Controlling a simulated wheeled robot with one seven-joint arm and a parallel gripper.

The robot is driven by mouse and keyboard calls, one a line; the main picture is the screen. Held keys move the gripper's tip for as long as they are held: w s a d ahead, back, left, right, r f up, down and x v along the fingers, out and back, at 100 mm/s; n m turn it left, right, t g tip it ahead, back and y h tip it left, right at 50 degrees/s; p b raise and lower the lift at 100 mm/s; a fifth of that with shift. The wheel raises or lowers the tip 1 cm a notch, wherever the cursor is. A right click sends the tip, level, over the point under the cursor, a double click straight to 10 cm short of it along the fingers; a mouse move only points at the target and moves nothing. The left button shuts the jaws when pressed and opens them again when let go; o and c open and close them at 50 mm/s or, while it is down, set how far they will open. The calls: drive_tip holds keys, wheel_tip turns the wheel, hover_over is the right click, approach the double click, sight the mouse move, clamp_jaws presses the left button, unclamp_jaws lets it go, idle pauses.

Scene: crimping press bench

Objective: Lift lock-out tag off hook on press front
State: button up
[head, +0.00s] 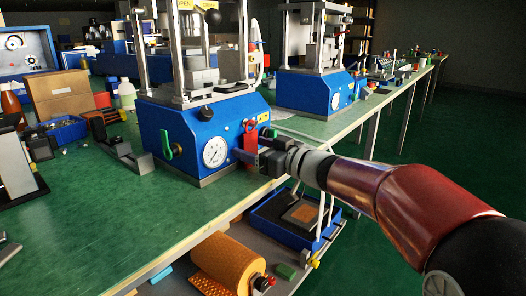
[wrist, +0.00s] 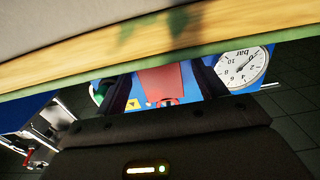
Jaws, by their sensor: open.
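The red lock-out tag (head: 250,137) hangs upright on the front of the nearer blue press (head: 185,125), right of its round gauge. The hook is too small to make out. My gripper (head: 247,156) is at the press front, around the tag's lower part in the head view. In the wrist view the red tag (wrist: 158,80) lies between my two dark fingers, with a gap visible on each side. My gripper (wrist: 163,84) is open, and whether a finger touches the tag cannot be told.
The pressure gauge (head: 215,152) and a green-handled valve (head: 168,145) sit left of the tag. A green knob (head: 269,133) is close to its right. Below the bench edge, a blue tray (head: 283,222) and an orange roll (head: 235,262) lie on a lower shelf.

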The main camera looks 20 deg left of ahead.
drive_tip(key=c, duration=1.1)
drive_tip(key=shift+o, duration=0.2)
drive_tip(key=shift+r, duration=0.1)
drive_tip(key=shift+r+p, duration=0.5)
drive_tip(key=shift+p, duration=0.35)
drive_tip(key=shift+s+d, duration=0.1)
drive_tip(key=shift+d, duration=0.1)
drive_tip(key=shift+s+d, duration=0.15)
drive_tip(key=shift+d, duration=0.2)
drive_tip(key=shift+s+d+r+p, duration=0.1)
drive_tip(key=shift+d+r+p, duration=0.05)
drive_tip(key=shift+p, duration=0.3)
